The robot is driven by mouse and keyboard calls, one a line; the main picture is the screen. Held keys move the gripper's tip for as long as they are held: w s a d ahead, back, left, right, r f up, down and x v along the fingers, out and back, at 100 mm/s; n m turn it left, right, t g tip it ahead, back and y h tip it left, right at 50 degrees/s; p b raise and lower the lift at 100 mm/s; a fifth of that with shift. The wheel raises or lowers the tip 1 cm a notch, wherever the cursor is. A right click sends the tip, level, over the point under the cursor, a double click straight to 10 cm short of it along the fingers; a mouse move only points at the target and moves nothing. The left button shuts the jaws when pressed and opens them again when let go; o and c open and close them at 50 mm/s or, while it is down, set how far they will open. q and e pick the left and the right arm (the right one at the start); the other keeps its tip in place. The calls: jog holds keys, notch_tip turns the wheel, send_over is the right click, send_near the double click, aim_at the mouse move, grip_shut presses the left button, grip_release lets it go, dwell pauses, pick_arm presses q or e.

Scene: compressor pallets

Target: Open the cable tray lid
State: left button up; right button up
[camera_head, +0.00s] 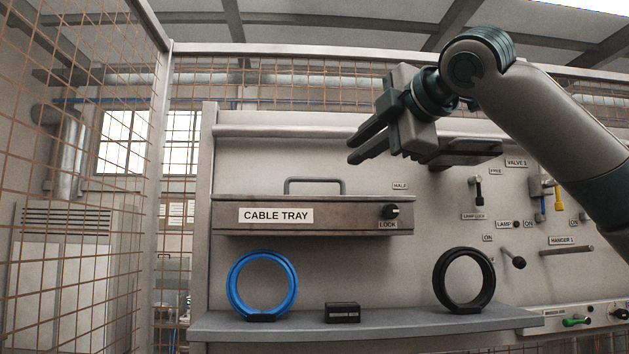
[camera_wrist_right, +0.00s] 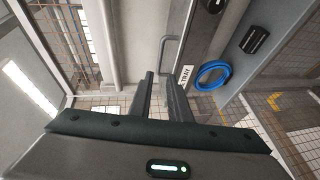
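The cable tray (camera_head: 350,220) is a grey metal box on the wall panel with a "CABLE TRAY" label. Its lid (camera_head: 240,197) lies flat and closed on top, with a grey bar handle (camera_head: 315,180) standing up from it. A black lock knob (camera_head: 391,211) is on the tray's front right. My right gripper (camera_head: 351,150) is above and to the right of the handle, empty, its two fingers apart with a narrow gap. In the right wrist view the fingers (camera_wrist_right: 160,76) point towards the handle (camera_wrist_right: 163,62), without visible contact. My left gripper is out of view.
A shelf (camera_head: 370,324) below holds a blue ring (camera_head: 231,287), a small black block (camera_head: 342,312) and a black ring (camera_head: 439,284). Levers and a hanger bar (camera_head: 566,250) stick out at the right. Mesh fencing (camera_head: 80,150) stands at the left.

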aim_at(316, 179)
jog(key=p+x, duration=0.7)
jog(key=x, duration=1)
jog(key=shift+w, duration=0.1)
jog(key=shift+w+a+f, duration=0.1)
jog(key=shift+w, duration=0.1)
jog(key=shift+c, duration=0.3)
grip_shut()
